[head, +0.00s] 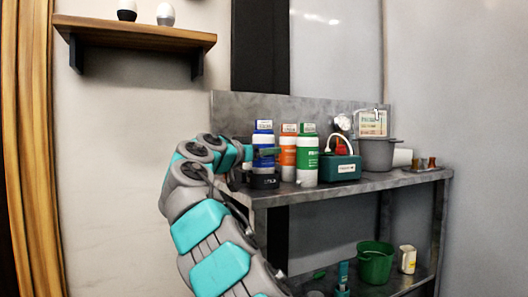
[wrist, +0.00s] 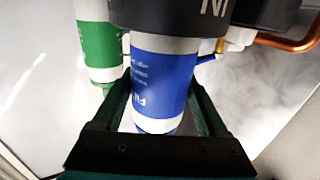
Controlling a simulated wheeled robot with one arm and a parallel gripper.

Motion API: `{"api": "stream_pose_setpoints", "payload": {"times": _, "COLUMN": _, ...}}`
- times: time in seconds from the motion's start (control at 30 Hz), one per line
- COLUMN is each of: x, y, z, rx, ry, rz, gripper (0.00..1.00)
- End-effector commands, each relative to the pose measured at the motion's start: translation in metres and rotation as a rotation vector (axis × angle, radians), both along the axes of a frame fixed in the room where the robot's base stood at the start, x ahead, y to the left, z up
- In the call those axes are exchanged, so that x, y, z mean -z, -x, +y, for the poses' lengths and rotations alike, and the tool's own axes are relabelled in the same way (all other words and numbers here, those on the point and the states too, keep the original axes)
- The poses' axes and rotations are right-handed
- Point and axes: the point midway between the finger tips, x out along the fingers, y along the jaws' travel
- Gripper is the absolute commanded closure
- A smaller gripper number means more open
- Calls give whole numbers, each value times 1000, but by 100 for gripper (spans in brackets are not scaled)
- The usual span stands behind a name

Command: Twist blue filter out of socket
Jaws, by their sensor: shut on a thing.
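The blue filter (head: 263,140) stands upright at the left end of the metal bench's top, in a dark socket base (head: 264,181). In the wrist view the blue filter (wrist: 163,75) fills the middle, and its end meets the dark socket (wrist: 185,15) at the top of the picture. My gripper (head: 262,152) reaches in from the left and is shut on the filter's body. In the wrist view my gripper's (wrist: 160,95) two dark green fingers lie on either side of the blue and white body. Whether the filter has turned cannot be told.
An orange filter (head: 287,152) and a green filter (head: 307,158) stand close to the right of the blue one. A dark green box (head: 340,168) and a grey pot (head: 377,154) follow. A copper pipe (wrist: 290,43) runs beside the socket. A green bucket (head: 375,264) sits on the lower shelf.

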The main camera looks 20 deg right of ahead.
Motion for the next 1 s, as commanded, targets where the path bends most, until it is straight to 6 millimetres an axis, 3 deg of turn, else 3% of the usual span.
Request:
{"api": "stream_pose_setpoints", "payload": {"times": 0.07, "x": 0, "y": 0, "z": 0, "rx": 0, "ry": -1, "rz": 0, "gripper": 41}}
{"api": "stream_pose_setpoints", "payload": {"times": 0.4, "x": 0, "y": 0, "z": 0, "rx": 0, "ry": -1, "rz": 0, "gripper": 79}}
{"api": "stream_pose_setpoints", "payload": {"times": 1.0, "x": -22, "y": 0, "z": 0, "rx": 0, "ry": 0, "rz": -1, "gripper": 80}}
